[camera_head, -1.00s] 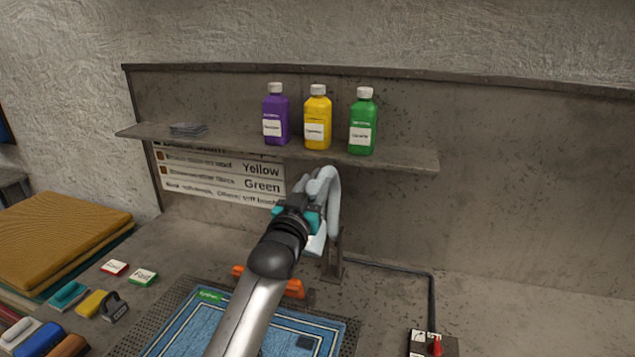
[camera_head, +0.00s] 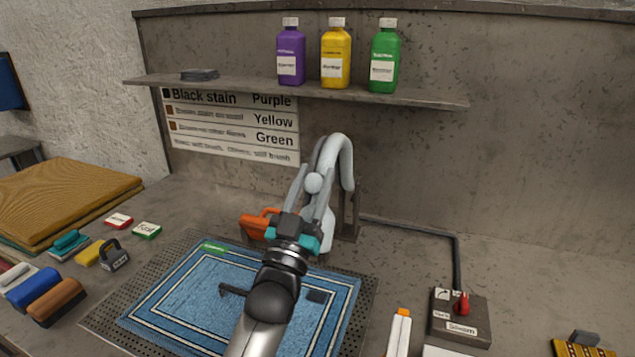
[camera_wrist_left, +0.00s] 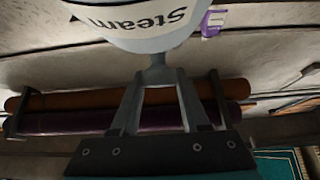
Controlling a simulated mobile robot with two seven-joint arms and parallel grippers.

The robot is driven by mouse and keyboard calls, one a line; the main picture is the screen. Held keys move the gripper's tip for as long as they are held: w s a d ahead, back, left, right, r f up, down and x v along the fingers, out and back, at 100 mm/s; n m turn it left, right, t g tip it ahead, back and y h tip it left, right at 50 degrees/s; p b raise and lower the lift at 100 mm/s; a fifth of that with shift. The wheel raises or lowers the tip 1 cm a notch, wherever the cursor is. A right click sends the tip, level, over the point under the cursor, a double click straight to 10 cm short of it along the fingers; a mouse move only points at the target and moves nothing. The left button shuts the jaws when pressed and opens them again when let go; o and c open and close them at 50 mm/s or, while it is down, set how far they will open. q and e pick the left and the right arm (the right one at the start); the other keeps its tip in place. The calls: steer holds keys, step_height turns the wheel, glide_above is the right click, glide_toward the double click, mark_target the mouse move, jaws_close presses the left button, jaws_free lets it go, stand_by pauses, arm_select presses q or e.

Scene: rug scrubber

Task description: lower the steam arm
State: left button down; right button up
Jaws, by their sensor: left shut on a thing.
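The steam arm (camera_head: 343,150) is a pale grey jointed arm with a curved hose-like top, standing at the back edge of the rug bed. My left gripper (camera_head: 312,188) is shut on a grey part of it, near a round knob. In the left wrist view, the fingers (camera_wrist_left: 156,82) close on a narrow stem under a white head marked "Steam" (camera_wrist_left: 150,18), seen upside down. The blue rug (camera_head: 190,308) lies below and in front. My forearm hides part of the rug and the lower steam arm. My right gripper is not in view.
An orange tool (camera_head: 258,226) is left of the gripper. Purple, yellow and green bottles (camera_head: 335,58) stand on the shelf (camera_head: 400,97). Brushes (camera_head: 58,300) lie at left.

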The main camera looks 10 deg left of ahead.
arm_select(q)
steer(key=shift+s+a+f+t+b, duration=0.1)
steer(key=shift+s+f+t+b, duration=0.15)
steer(key=shift+f+b, duration=0.3)
steer(key=shift+s+f+t+b, duration=0.15)
steer(key=shift+s+f+b, duration=0.1)
steer(key=shift+f+b, duration=0.3)
steer(key=shift+c, duration=2)
jaws_free()
steer(key=v, duration=1.5)
steer(key=shift+b, duration=0.4)
